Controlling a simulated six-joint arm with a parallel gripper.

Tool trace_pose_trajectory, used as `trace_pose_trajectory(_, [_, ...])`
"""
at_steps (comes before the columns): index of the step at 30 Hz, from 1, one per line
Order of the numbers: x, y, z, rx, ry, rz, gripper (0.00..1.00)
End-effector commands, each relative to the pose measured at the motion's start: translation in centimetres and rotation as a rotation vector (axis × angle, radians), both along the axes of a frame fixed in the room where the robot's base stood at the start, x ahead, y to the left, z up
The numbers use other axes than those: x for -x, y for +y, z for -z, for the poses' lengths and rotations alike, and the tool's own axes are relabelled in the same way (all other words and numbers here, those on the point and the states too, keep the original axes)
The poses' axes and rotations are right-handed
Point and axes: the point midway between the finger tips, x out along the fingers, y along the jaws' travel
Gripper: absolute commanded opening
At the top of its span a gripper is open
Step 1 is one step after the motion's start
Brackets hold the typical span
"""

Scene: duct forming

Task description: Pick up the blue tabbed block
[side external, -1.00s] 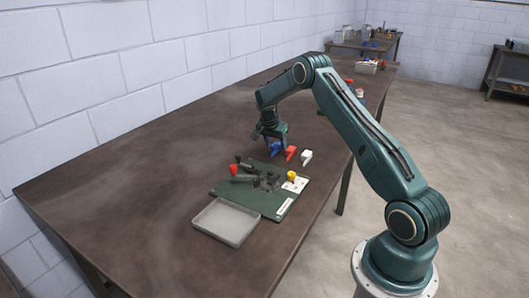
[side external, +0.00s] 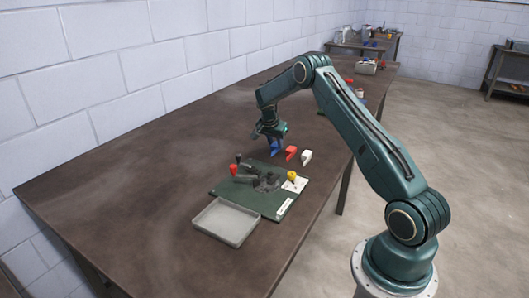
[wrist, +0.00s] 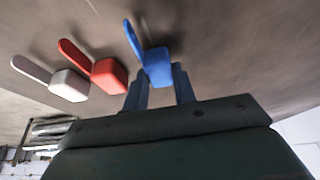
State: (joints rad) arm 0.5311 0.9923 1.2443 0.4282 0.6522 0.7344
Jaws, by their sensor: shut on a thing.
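The blue tabbed block (side external: 275,148) is at my gripper (side external: 271,139) in the side view, at the left end of a row of tabbed blocks. In the wrist view the blue block (wrist: 157,66) sits between the fingertips of my gripper (wrist: 159,84), its tab pointing up and left. The fingers are shut on it. Whether it touches the table cannot be told for sure.
A red tabbed block (side external: 290,153) and a white one (side external: 306,157) stand to the right of the blue one. A green fixture board (side external: 230,193) with red, black and yellow knobs and a grey tray (side external: 207,229) lie nearer. The table's left side is clear.

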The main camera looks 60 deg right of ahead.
Motion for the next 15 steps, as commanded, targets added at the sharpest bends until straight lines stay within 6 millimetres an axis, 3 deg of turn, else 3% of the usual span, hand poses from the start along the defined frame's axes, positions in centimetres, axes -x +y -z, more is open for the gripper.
trace_pose_trajectory(8, [-0.1, 0.0, -2.6, 0.002, -0.004, -0.002, 0.04])
trace_pose_trajectory(15, [-0.1, 0.0, -6.9, 0.002, -0.004, 0.0, 0.04])
